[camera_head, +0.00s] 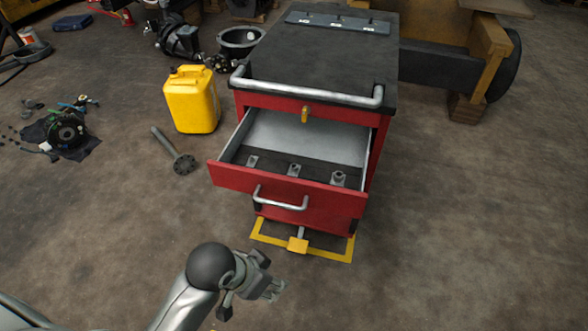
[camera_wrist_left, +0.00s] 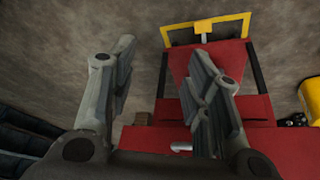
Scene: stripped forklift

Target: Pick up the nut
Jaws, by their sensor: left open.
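The open drawer (camera_head: 228,177) of a red cart holds three small grey metal pieces in a row: a left piece (camera_head: 252,161), a middle piece (camera_head: 294,170) and a right piece (camera_head: 339,179). They look like nuts or fittings on small bases; I cannot tell which is the nut. My left gripper (camera_head: 270,285) is low in front of the cart, apart from the drawer. It is open and empty, and its spread fingers also show in the left wrist view (camera_wrist_left: 161,62). No small piece is clear in that view. My right gripper is not in view.
The red cart (camera_head: 345,207) has a silver push bar (camera_head: 305,92) above the drawer and a yellow floor frame (camera_head: 340,256) around its base. The floor right is clear.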

